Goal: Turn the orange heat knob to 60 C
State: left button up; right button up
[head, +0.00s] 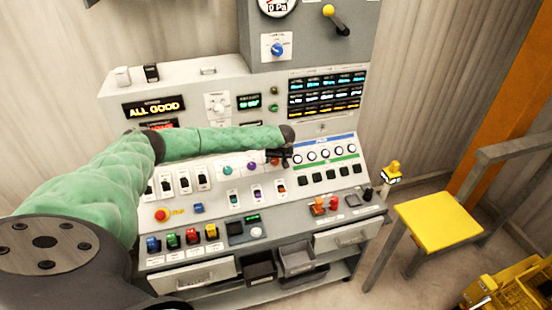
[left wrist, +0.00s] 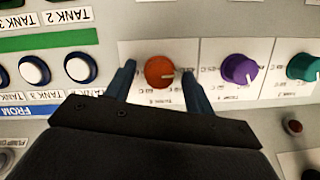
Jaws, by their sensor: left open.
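The orange heat knob (left wrist: 158,72) sits on a white label plate on the sloped panel. In the left wrist view its white pointer mark points to the right of the picture; the scale print around it is upside down and too small to read. My left gripper (head: 280,156) is open, with one finger on each side of the knob and a gap showing to each finger. In the head view the gripper largely hides the knob. My right gripper is in neither view.
A purple knob (left wrist: 238,69) and a teal knob (left wrist: 304,67) are beside the orange one in a row. White round buttons (left wrist: 80,67) are on its other side. Several switches and coloured buttons fill the console (head: 190,80). A yellow-topped stool (head: 438,222) stands at right.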

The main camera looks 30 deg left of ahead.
pick_arm(q)
jog(key=c, duration=1)
